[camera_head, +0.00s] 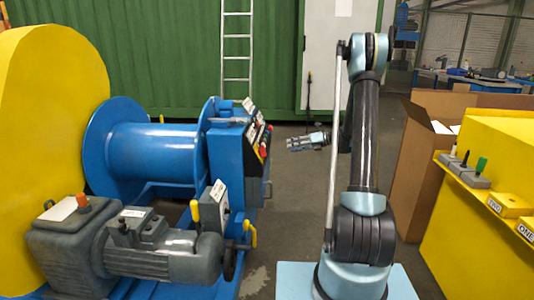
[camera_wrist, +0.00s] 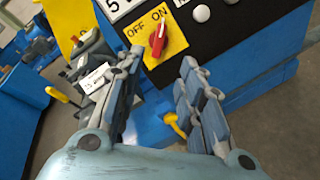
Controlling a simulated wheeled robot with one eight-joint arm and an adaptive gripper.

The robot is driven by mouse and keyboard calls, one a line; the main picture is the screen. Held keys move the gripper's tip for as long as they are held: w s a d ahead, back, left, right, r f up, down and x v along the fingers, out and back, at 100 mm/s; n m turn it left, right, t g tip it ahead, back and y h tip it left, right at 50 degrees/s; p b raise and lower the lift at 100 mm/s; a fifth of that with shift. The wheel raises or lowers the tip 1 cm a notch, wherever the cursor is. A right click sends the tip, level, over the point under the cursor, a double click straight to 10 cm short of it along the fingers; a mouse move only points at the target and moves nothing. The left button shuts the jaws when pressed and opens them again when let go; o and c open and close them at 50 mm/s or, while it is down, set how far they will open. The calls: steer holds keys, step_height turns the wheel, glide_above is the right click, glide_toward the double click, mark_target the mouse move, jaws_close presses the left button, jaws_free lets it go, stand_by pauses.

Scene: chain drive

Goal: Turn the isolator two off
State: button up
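A red rotary switch (camera_wrist: 158,38) sits on a yellow plate (camera_wrist: 172,46) marked OFF and ON, on a dark panel face in the wrist view. Its handle seems to point toward the ON word. I cannot read which isolator number it is. My gripper (camera_wrist: 154,66) has its two fingers spread, with nothing between them, and the switch lies beyond the tips, apart from them. In the head view my gripper (camera_head: 306,142) hangs right of the blue control panel (camera_head: 226,160), where small red and yellow controls (camera_head: 264,147) show edge-on.
A yellow handle (camera_wrist: 174,124) shows below the panel. A grey motor (camera_head: 150,250) and blue drum (camera_head: 150,150) stand left. A cardboard box (camera_head: 412,165) and a yellow bench with levers (camera_head: 465,165) stand right. Floor between is free.

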mark_target(263, 152)
steer(key=x, duration=1.5)
steer(key=shift+f, duration=0.1)
steer(key=shift+d, duration=0.1)
steer(key=shift+c, duration=0.6)
jaws_close()
